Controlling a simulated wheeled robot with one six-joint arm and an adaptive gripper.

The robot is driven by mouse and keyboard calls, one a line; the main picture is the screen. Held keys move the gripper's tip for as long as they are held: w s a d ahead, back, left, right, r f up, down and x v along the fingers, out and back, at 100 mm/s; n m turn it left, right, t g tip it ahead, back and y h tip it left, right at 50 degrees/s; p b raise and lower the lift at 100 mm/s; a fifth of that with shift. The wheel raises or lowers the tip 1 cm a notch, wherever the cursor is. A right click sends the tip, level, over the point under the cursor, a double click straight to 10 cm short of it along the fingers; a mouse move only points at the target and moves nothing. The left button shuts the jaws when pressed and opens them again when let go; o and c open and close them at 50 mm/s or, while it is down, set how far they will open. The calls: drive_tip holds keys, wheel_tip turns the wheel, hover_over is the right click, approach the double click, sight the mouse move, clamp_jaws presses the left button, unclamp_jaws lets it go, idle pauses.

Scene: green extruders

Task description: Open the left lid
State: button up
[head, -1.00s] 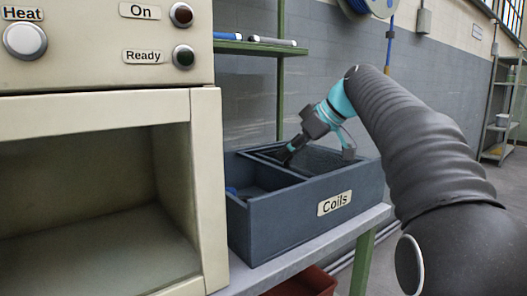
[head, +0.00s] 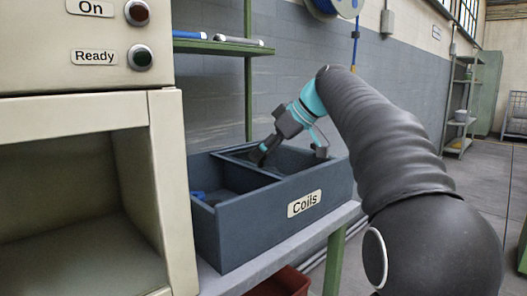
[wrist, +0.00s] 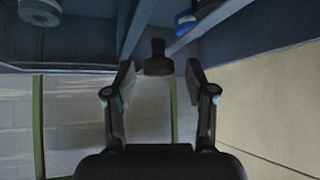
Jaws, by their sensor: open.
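I cannot make out a lid in either view. My gripper (head: 290,153) is over the dark blue-grey box labelled "Coils" (head: 250,228), with its fingers pointing down. In the wrist view, its two fingers (wrist: 160,75) stand apart, and I see nothing held between them. A dark upright part (wrist: 158,58) shows beyond the fingertips; I cannot tell what it is. The box has compartments, and a blue item (head: 198,195) lies in the left one. A blue item also shows in the wrist view (wrist: 186,20).
A cream machine (head: 90,110) with "On" and "Ready" lamps and an open chamber stands close on the left. The box rests on a grey bench (head: 240,280). A green shelf (head: 215,47) is behind. A red bin (head: 283,282) is below. Open floor lies right.

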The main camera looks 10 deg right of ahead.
drive_tip(key=v, duration=1.2)
